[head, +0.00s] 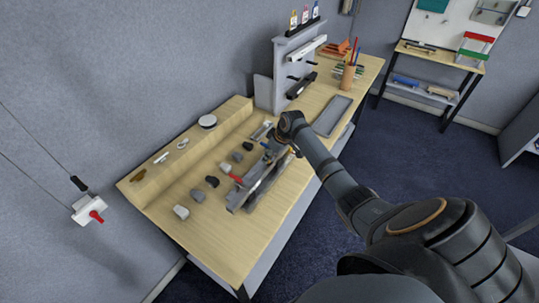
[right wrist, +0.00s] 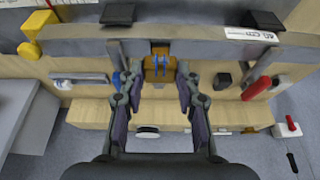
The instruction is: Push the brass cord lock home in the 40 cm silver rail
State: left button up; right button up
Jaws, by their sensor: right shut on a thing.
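The silver rail (head: 268,184) lies lengthwise in a fixture on the wooden table; it crosses the upper right wrist view (right wrist: 90,48), with a white label (right wrist: 252,35) at the right. My right gripper (head: 283,143) is over the rail's far part. In the right wrist view its fingers (right wrist: 160,82) are on either side of the brass cord lock (right wrist: 160,66) and shut on it. The lock has blue parts in its middle and is at the rail's edge; how deep it sits in the rail I cannot tell. My left gripper is not in view.
A red-handled clamp (head: 236,178) and several grey and black blocks (head: 181,211) lie left of the rail. A raised ledge (head: 190,150) runs along the wall with small parts. A grey tray (head: 333,116) and pencil cup (head: 348,78) stand farther back.

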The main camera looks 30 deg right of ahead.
jog(key=shift+f+b, duration=0.6)
jog(key=shift+f, duration=0.5)
jog(key=o, duration=1.2)
jog(key=v, duration=1.2)
jog(key=shift+s, duration=0.1)
